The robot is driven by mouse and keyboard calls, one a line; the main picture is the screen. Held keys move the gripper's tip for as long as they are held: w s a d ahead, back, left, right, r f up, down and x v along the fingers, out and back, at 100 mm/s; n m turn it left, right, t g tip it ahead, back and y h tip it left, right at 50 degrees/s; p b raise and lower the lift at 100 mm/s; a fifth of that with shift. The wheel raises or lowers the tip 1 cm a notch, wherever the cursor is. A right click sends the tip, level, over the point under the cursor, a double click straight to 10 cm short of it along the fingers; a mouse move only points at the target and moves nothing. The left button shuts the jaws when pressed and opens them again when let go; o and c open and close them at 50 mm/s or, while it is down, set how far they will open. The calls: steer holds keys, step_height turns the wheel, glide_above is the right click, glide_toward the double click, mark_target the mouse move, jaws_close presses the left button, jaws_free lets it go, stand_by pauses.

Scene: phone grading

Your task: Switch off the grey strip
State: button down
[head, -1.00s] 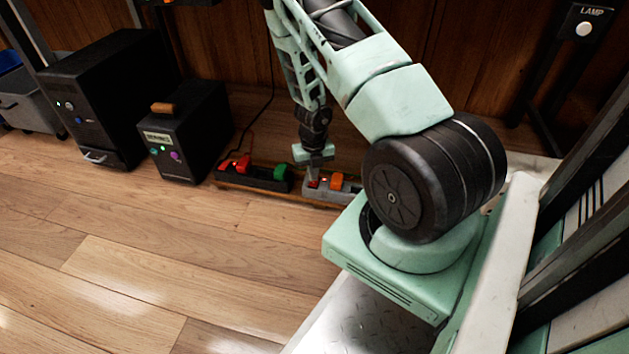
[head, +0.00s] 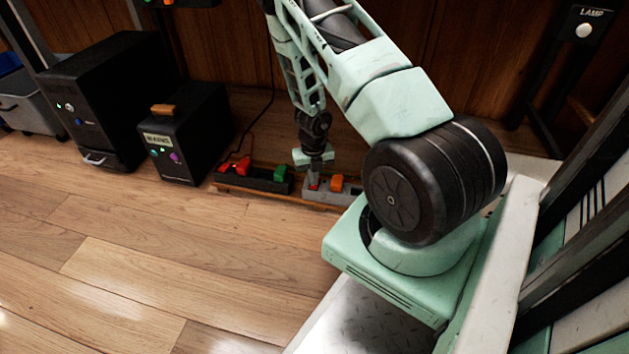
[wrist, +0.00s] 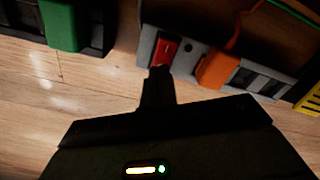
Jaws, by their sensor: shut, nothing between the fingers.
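The grey strip (head: 349,203) lies on the floor by the wood wall, partly behind my arm in the head view. In the wrist view the grey strip (wrist: 149,44) has a red rocker switch (wrist: 165,51) at its left end and an orange plug (wrist: 216,70) to the right. My gripper (wrist: 160,73) is shut and empty, pointing at the strip. Its fingertips are at the near edge of the red switch; I cannot tell whether they touch it. In the head view my gripper (head: 315,178) stands over the strip's left end. Whether the switch is lit is unclear.
A black strip (head: 257,184) with a red plug (head: 242,165) and a green plug (head: 280,172) lies just left of the grey one. A black box with a display (head: 183,135) and a larger black case (head: 110,98) stand further left. The floor in front is clear.

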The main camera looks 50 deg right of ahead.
step_height(320, 180, up, 6)
steer(key=p, duration=0.6)
steer(key=shift+r, duration=0.1)
stand_by(0.5)
